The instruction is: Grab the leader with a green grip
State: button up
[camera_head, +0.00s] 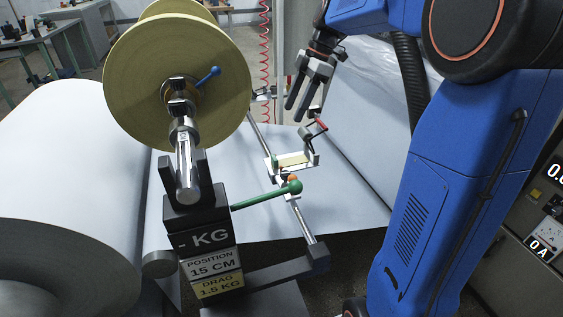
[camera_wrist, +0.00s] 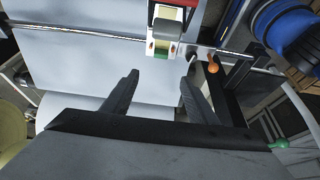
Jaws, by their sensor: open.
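A lever with a green grip (camera_head: 266,196) and a round green knob sticks out to the right of the dark post in the head view. The green knob also shows at the right edge of the wrist view (camera_wrist: 280,144). My gripper (camera_head: 296,110) is open and empty, above and behind the green lever, over the pale paper sheet. Its two dark fingers show apart in the wrist view (camera_wrist: 158,88), with the green knob off to their right. The lever's rod is mostly out of the wrist view.
An orange knob (camera_wrist: 213,66) sits by the rail. A tan roll (camera_head: 140,80) with a blue-tipped lever (camera_head: 208,77) and a large white paper roll (camera_head: 60,180) stand left.

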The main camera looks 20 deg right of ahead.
aim_at(274, 157)
jog(key=x, duration=1.7)
jog(key=shift+f, duration=0.1)
jog(key=c, duration=1.1)
